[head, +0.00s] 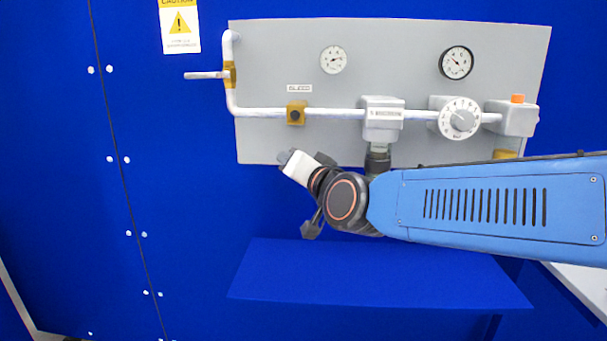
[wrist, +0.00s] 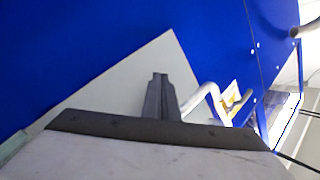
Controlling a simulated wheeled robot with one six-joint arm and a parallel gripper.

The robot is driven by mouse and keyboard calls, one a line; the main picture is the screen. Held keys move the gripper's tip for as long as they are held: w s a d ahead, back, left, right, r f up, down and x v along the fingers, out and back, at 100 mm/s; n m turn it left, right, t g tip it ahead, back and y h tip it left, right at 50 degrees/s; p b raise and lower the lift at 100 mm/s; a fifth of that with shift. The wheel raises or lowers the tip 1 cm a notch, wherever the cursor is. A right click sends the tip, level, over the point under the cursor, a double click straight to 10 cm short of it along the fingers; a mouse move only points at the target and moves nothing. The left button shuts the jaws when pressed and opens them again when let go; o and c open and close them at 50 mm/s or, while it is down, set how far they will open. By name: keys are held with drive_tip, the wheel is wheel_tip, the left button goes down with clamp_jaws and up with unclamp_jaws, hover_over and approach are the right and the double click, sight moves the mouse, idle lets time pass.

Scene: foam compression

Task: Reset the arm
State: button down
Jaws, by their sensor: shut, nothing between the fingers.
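My gripper (wrist: 160,78) shows in the wrist view with its dark fingers together and nothing between them. The grey panel (wrist: 120,80) and a white pipe (wrist: 203,98) lie beyond the fingers. In the head view my blue arm reaches in from the right, and its bent wrist end is in front of the lower edge of the grey panel (head: 270,146). The fingers are hard to make out in the head view. The arm end overlaps the panel's lower edge there; I cannot tell how far apart they are.
The panel carries a white pipe (head: 335,114), a lever handle (head: 207,75), two gauges (head: 333,60) (head: 456,63), a round dial (head: 460,118) and an orange-topped box (head: 513,119). A blue shelf (head: 375,275) juts out below.

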drive_tip(key=s+d+f+n+g+h, duration=0.1)
drive_tip(key=s+d+f+g+h, duration=0.15)
drive_tip(key=s+d+f, duration=0.45)
drive_tip(key=s+d+f+n+g+h, duration=0.1)
drive_tip(key=s+d+f+g+h, duration=0.15)
drive_tip(key=d+f, duration=0.75)
drive_tip(key=s+d+f+g+h, duration=0.1)
drive_tip(key=s+d+f+g, duration=0.2)
drive_tip(key=s+d+f, duration=0.2)
drive_tip(key=s+d+f+g+h, duration=0.2)
drive_tip(key=s+d+f, duration=0.3)
drive_tip(key=s+d, duration=0.5)
drive_tip(key=shift+s+d+g, duration=0.25)
drive_tip(key=shift+s+g, duration=0.25)
drive_tip(key=shift+s, duration=0.6)
